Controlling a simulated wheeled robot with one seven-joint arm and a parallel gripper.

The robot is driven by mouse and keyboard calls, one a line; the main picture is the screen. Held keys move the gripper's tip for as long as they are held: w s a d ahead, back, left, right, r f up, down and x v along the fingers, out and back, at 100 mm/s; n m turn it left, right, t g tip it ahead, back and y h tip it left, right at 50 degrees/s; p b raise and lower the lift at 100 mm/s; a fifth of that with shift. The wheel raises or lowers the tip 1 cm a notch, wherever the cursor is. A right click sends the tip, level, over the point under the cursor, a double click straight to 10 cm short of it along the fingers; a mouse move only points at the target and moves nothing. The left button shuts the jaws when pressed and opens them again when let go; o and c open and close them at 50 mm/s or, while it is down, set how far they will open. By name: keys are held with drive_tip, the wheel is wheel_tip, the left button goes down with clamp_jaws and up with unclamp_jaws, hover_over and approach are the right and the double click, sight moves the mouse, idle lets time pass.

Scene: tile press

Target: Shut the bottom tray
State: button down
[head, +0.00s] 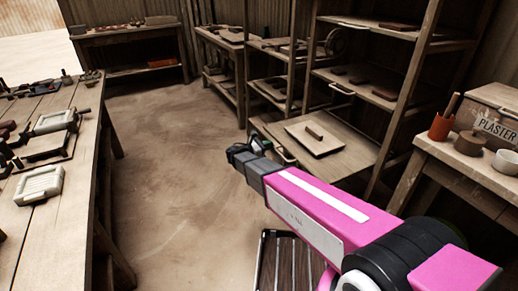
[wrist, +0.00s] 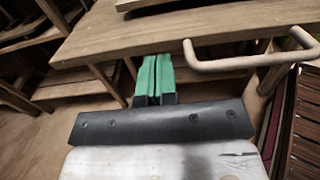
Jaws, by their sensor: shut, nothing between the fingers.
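The bottom tray (head: 352,166) is a wooden shelf-like tray. It sticks out from the rack and carries a flat board with a small bar on top. In the wrist view, the tray's wooden front edge (wrist: 120,38) crosses the upper part, with a bar handle (wrist: 245,62) on its right. My gripper (head: 238,153) is at the tray's front left in the head view. Its green fingers (wrist: 153,62) are together and empty, close to the front edge and just left of the handle. I cannot tell whether they touch the edge. My arm hides part of the tray's front.
Higher trays (head: 368,88) sit in the same rack above. A side table (head: 470,170) with an orange pot (head: 441,127) and a plaster box (head: 495,112) stands at the right. A long workbench (head: 62,215) runs along the left.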

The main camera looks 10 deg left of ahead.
sight(278, 142)
drive_tip(key=shift+x, duration=1.6)
drive_tip(key=x, duration=2.8)
drive_tip(key=shift+w+d, duration=0.15)
drive_tip(key=shift+w, duration=0.05)
drive_tip(key=shift+w+d, duration=0.1)
